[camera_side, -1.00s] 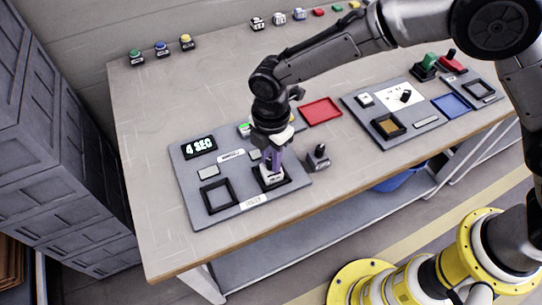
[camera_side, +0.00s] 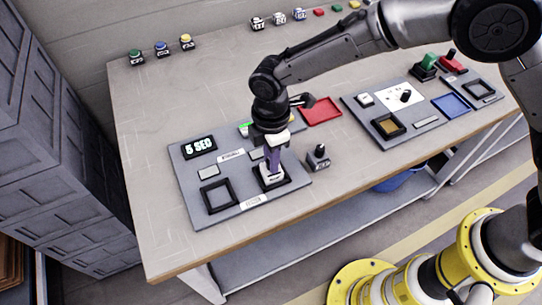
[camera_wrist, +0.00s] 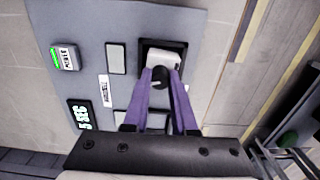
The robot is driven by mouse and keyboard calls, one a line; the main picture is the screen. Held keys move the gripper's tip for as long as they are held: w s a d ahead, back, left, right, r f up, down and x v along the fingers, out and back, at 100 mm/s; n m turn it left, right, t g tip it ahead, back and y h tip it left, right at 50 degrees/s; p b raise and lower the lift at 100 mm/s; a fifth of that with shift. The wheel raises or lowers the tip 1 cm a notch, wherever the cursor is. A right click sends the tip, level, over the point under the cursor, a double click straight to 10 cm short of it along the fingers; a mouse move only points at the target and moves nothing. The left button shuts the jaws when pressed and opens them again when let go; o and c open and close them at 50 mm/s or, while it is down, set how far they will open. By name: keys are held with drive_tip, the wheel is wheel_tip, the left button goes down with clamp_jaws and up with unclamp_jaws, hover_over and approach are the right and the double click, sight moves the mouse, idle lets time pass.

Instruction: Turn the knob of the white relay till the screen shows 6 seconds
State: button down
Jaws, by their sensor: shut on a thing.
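The white relay (camera_side: 269,178) sits in a black socket on the grey panel (camera_side: 235,213). The screen (camera_side: 199,146) at the panel's upper left reads 5 SEC; it also shows, turned sideways, in the wrist view (camera_wrist: 80,116). My gripper (camera_side: 274,160) points down over the relay. In the wrist view its purple fingers (camera_wrist: 161,82) are shut on the relay's black knob (camera_wrist: 160,75). The white relay body (camera_wrist: 163,57) shows just beyond the fingertips.
A grey block with a black knob (camera_side: 318,157) stands just right of the panel. An empty black square frame (camera_side: 219,196) is on the panel's left. A red tray (camera_side: 320,111) lies behind, and a second panel (camera_side: 412,105) stands to the right. The table's left part is clear.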

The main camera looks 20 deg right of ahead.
drive_tip(key=m, duration=0.3)
drive_tip(key=shift+m, duration=2.3)
drive_tip(key=c, duration=0.7)
unclamp_jaws()
wheel_tip(320, 180, up, 14)
drive_tip(key=shift+f, duration=0.1)
